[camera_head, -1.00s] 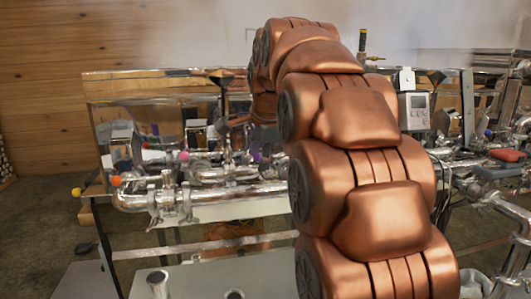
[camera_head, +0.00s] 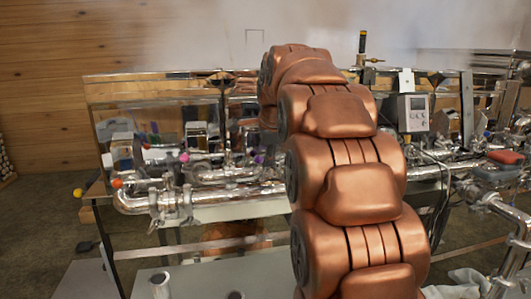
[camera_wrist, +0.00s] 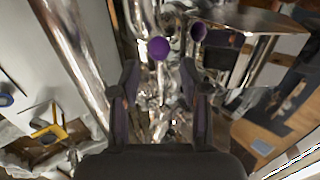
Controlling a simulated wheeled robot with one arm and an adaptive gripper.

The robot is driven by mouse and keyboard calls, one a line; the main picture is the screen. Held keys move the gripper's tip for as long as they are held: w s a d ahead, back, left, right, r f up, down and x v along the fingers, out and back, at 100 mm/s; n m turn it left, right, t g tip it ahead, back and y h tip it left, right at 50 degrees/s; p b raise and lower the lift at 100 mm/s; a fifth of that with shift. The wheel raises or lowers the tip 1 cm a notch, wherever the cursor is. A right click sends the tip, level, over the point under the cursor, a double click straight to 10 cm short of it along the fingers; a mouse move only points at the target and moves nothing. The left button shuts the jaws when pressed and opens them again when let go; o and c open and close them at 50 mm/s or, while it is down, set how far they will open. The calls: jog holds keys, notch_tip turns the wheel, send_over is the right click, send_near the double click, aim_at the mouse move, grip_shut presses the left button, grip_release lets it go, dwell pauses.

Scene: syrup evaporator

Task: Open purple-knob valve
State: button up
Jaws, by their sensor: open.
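The purple knob (camera_wrist: 159,49) is a round ball on the metal pipework. In the wrist view it lies just beyond my fingertips, roughly centred between them. A second purple spot (camera_wrist: 198,33) shows to its right against shiny steel; I cannot tell whether it is a reflection. In the head view the purple knob (camera_head: 259,160) shows just left of my arm. My gripper (camera_wrist: 159,80) is open, with nothing seen between its two dark fingers. In the head view my gripper is hidden behind my copper arm. The valve body under the knob is unclear.
A pink knob (camera_head: 184,157) and a red-orange knob (camera_head: 117,183) sit on pipework to the left. The shiny steel evaporator pan (camera_head: 150,100) rises behind. A grey control box (camera_head: 413,112) stands to the right. A long pipe (camera_wrist: 75,60) runs left of my gripper.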

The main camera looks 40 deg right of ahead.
jog(key=shift+w+d+f, duration=0.1)
jog(key=shift+w+f, duration=0.25)
jog(key=shift+f, duration=0.3)
jog(key=shift+c, duration=0.2)
grip_shut()
